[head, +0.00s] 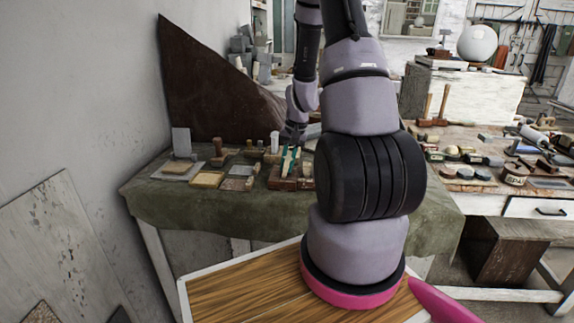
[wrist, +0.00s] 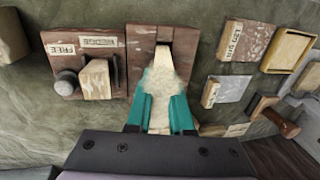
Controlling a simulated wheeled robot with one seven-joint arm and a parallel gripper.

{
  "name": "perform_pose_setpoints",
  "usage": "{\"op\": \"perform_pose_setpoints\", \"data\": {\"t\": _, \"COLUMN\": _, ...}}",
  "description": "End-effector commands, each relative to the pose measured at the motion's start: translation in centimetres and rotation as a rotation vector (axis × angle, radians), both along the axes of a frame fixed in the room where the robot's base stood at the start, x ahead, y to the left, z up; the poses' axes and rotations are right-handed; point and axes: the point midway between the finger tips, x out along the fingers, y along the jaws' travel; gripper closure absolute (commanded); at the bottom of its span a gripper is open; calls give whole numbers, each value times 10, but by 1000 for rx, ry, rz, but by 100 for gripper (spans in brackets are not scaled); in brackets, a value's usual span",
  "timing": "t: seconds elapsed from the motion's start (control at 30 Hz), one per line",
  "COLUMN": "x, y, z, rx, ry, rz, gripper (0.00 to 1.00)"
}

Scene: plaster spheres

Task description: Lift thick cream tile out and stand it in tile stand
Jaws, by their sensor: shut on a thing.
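My gripper (wrist: 160,110) has teal fingers shut on a cream tile (wrist: 162,62) in the wrist view. The tile's far end lies at the slot of a reddish-brown wooden block (wrist: 136,50); I cannot tell whether it is still seated there. In the head view my gripper (head: 290,160) is low over the bench, at the brown blocks, and the tile is too small to make out. Left of the block in the wrist view, a brown wooden fixture (wrist: 60,60) with a round grey knob holds another cream block (wrist: 95,80). Which piece is the tile stand is unclear.
Right of my gripper lie a labelled reddish tile (wrist: 247,42), a yellow framed piece (wrist: 288,48), a pale grey tile (wrist: 228,90) and a wooden-handled tool (wrist: 280,118). A wall is on the left.

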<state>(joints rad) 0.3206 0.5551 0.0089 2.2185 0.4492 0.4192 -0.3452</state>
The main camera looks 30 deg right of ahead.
Motion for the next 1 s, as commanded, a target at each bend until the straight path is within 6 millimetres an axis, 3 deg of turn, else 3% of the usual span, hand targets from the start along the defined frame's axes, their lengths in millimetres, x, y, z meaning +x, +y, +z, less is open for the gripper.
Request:
{"op": "perform_pose_setpoints", "data": {"t": 0.03, "x": 0, "y": 0, "z": 0, "rx": -1, "ry": -1, "rz": 0, "gripper": 92}}
{"op": "perform_pose_setpoints", "data": {"t": 0.07, "x": 0, "y": 0, "z": 0, "rx": -1, "ry": -1, "rz": 0, "gripper": 100}}
{"op": "perform_pose_setpoints", "data": {"t": 0.37, "x": 1, "y": 0, "z": 3, "rx": -1, "ry": -2, "rz": 1, "gripper": 100}}
{"op": "perform_pose_setpoints", "data": {"t": 1.0, "x": 1, "y": 0, "z": 29, "rx": -1, "ry": -3, "rz": -1, "gripper": 100}}
